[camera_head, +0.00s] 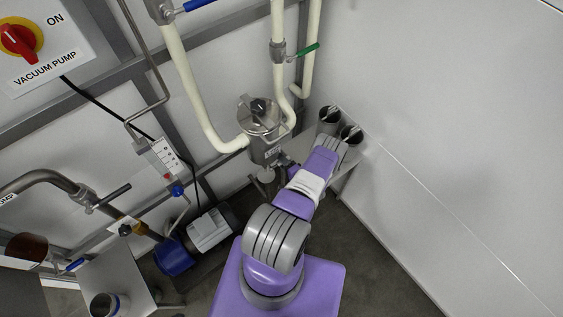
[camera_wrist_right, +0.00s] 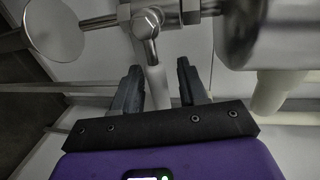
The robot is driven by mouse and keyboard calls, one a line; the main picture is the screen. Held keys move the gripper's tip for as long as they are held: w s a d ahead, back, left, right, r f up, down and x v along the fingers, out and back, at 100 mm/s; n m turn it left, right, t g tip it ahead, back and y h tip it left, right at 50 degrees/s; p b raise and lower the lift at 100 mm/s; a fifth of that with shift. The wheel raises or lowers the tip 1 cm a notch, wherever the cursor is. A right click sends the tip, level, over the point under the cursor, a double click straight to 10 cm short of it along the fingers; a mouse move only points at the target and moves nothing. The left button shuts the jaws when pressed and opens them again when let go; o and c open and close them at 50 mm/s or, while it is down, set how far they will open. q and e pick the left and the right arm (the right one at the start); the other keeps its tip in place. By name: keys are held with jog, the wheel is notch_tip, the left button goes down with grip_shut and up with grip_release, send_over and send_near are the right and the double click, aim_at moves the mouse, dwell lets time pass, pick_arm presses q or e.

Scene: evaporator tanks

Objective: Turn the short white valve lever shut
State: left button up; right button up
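The short white valve lever (camera_wrist_right: 157,88) hangs below a metal valve body (camera_wrist_right: 146,22) in the right wrist view. My right gripper (camera_wrist_right: 160,84) is open, with one dark finger on each side of the lever. The lever lies between the fingers, nearer the left one; I cannot tell whether either touches it. In the head view my right gripper (camera_head: 284,163) is small and dark, just below the lidded steel vessel (camera_head: 262,150). I cannot make out the lever there. My left gripper is not in view.
A steel cylinder (camera_wrist_right: 265,35) and a round disc (camera_wrist_right: 53,28) flank the valve in the wrist view. In the head view, cream pipes (camera_head: 190,85) run beside the vessel, two steel cups (camera_head: 329,118) stand right of it, and a pump (camera_head: 176,257) sits lower left.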

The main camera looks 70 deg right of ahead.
jog(key=p+v, duration=0.1)
jog(key=v, duration=0.6)
jog(key=shift+s+a, duration=0.15)
jog(key=shift+s, duration=0.05)
jog(key=shift+r, duration=0.1)
dwell(0.4)
